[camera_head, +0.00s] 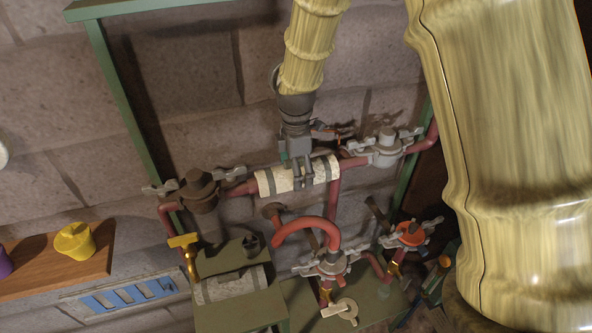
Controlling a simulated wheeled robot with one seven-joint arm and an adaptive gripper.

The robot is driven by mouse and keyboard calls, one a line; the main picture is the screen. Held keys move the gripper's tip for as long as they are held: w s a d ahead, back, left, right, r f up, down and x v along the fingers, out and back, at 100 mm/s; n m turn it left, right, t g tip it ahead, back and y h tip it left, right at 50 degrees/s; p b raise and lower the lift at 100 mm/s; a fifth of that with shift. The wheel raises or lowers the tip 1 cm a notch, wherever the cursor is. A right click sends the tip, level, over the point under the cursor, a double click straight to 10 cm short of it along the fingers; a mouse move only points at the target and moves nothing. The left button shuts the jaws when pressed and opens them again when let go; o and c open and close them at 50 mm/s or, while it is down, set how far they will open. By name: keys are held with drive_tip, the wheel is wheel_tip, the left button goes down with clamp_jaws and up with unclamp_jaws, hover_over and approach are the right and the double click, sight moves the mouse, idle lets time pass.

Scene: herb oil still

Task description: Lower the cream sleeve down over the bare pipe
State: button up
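The cream sleeve (270,182), with grey bands, lies lengthwise in line with the red-brown pipe (240,188). Pipe shows at both its ends. From this angle I cannot tell whether the sleeve rests on the pipe or is held just above it. My gripper (302,172) comes down from above onto the sleeve's middle. Its grey fingers overlap the sleeve and appear closed on it; the far side of the grip is hidden.
Clamped fittings stand left (200,188) and right (387,148) of the sleeve. A curved red pipe (305,226) is below. A wooden shelf (60,270) with a yellow cup (75,242) is at left.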

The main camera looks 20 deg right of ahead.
drive_tip(key=shift+r, duration=0.1)
wheel_tip(320, 180, up, 12)
drive_tip(key=shift+f, duration=0.1)
idle(0.4)
drive_tip(key=shift+s, duration=0.1)
